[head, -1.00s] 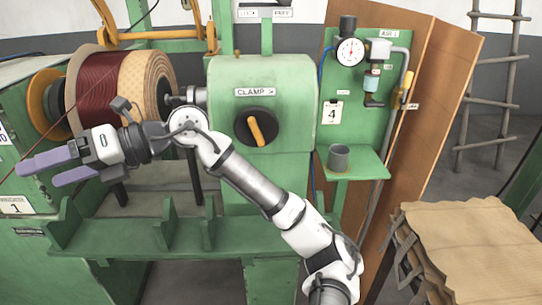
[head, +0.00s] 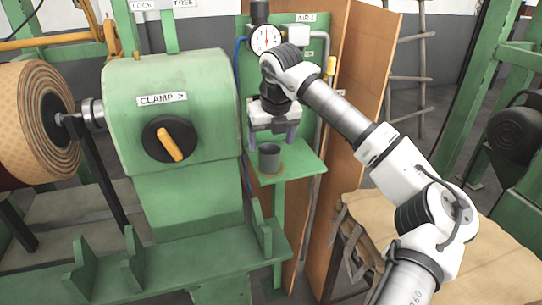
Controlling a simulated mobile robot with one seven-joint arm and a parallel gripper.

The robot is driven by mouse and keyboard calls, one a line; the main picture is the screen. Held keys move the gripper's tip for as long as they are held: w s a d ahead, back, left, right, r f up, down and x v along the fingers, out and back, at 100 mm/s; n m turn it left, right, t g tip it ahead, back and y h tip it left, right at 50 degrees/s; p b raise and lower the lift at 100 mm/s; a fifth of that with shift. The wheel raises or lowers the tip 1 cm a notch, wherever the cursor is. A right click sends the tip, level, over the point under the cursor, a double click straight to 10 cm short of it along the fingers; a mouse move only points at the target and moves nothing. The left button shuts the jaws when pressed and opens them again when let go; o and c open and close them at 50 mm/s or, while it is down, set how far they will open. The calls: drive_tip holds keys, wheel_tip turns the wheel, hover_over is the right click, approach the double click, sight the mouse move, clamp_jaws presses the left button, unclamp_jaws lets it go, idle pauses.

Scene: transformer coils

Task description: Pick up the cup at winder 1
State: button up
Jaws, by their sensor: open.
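The dark grey cup (head: 269,160) stands upright on the small green shelf (head: 305,165) of the air panel, right of the clamp housing. My gripper (head: 270,138) points downward over the cup. Its two purple fingers are spread, one toward each side of the cup's top. The fingertips sit close to rim height; I cannot tell whether they touch the cup. Nothing is held. Part of the panel behind is hidden by my wrist.
The green clamp housing (head: 175,110) with its yellow-handled knob stands close left of the shelf. A pressure gauge (head: 266,39) is just above my wrist. A wooden board (head: 362,100) stands behind right, and a brown-covered stack (head: 480,240) lies at lower right.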

sight(270, 159)
drive_tip(key=p+x, duration=0.2)
drive_tip(key=x, duration=0.4)
drive_tip(key=shift+w+f, duration=0.2)
drive_tip(key=shift+f, duration=0.05)
drive_tip(key=c, duration=1.1)
drive_tip(key=shift+o, duration=0.2)
drive_tip(key=shift+r, duration=0.15)
